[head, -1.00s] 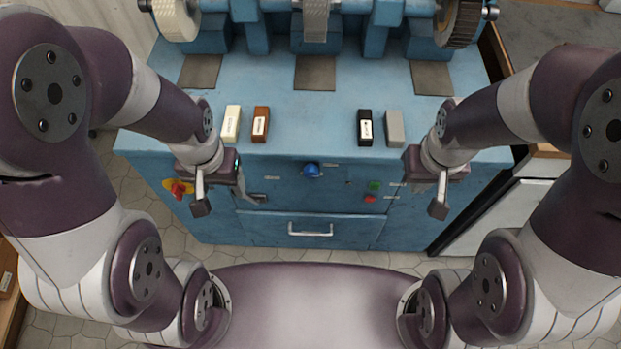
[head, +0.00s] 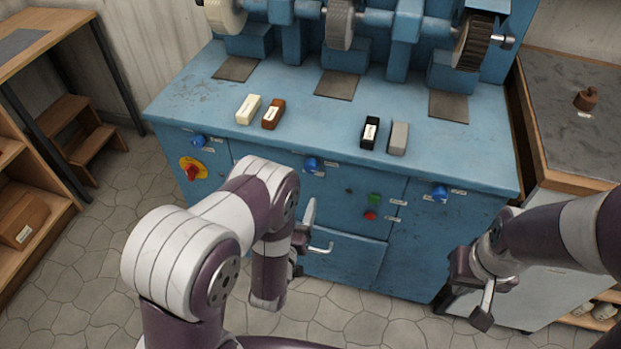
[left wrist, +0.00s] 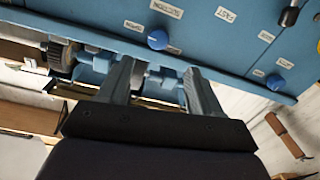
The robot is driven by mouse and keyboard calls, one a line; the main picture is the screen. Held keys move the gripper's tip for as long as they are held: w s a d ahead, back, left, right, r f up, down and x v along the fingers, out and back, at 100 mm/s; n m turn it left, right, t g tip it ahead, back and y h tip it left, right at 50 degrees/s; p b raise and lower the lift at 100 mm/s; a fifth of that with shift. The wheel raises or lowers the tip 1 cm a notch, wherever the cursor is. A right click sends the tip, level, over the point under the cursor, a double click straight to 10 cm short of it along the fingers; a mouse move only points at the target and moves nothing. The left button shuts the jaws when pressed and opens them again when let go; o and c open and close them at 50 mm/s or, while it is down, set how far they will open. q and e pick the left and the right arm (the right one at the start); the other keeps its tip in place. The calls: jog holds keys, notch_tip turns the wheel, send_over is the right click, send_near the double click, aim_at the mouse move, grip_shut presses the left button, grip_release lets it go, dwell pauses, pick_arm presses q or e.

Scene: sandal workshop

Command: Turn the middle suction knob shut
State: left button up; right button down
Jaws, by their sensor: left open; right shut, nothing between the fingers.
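The middle suction knob (head: 312,165) is a blue round knob on the blue machine's front panel, under the worktop edge. My left gripper (head: 306,228) is in front of the panel, below this knob and apart from it, partly hidden by its own arm. In the left wrist view its two fingers (left wrist: 158,68) are spread with nothing between them. A blue knob (left wrist: 158,39) shows just beyond the fingertips there; it appears to be the middle one. The knob's exact turn cannot be told. My right gripper (head: 484,303) is shut and empty at the panel's right end.
Similar blue knobs sit at the left (head: 198,141) and right (head: 440,193). A red-and-yellow switch (head: 192,170), a green button (head: 374,199) and a red button (head: 370,216) are on the panel. A drawer handle (head: 322,248) is close to my left gripper.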

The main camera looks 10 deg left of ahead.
aim_at(310, 169)
pick_arm(q)
jog(key=w, duration=1)
jog(key=shift+w+d+r, duration=0.15)
jog(key=shift+w, duration=0.05)
jog(key=c, duration=1.1)
